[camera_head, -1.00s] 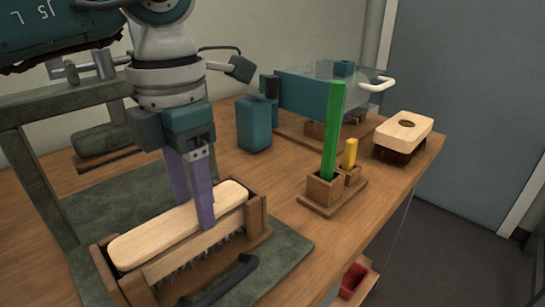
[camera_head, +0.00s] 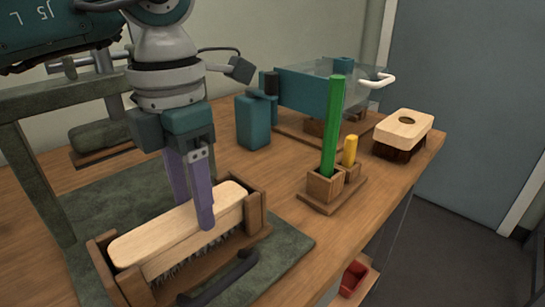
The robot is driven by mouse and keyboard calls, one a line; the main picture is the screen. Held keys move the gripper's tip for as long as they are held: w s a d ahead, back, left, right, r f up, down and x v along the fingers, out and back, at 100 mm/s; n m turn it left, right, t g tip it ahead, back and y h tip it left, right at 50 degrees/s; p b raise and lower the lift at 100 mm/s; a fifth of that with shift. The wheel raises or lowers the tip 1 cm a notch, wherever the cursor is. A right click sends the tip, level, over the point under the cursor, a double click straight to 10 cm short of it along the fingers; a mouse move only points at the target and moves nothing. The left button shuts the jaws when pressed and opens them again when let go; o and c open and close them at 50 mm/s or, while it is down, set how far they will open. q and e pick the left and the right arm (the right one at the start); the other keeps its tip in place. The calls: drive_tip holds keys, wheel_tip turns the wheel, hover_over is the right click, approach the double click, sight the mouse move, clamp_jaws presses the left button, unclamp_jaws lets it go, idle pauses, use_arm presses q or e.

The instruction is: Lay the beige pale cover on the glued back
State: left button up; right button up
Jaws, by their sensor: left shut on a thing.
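The beige pale cover (camera_head: 160,238) is a long, rounded wooden piece lying lengthwise over the brush back (camera_head: 165,265), whose dark bristles point down. The brush sits in a wooden cradle (camera_head: 251,212) with end walls. My left gripper (camera_head: 192,215) points down with its purple fingers on either side of the cover, shut on it near its right part. The glued face is hidden under the cover, so I cannot tell whether the two fully touch. My right gripper is not in view.
A dark handle (camera_head: 222,278) lies in front of the cradle on the green mat (camera_head: 292,245). A holder (camera_head: 325,187) with green and yellow sticks stands to the right. A finished-looking brush (camera_head: 403,130) and a teal clear-lidded box (camera_head: 310,95) are farther back. A press frame stands left.

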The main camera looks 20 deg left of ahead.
use_arm(q)
drive_tip(key=o, duration=1.6)
drive_tip(key=shift+c, duration=0.2)
drive_tip(key=shift+r, duration=0.15)
wheel_tip(320, 180, up, 8)
drive_tip(key=p, duration=0.6)
drive_tip(key=shift+p, duration=0.3)
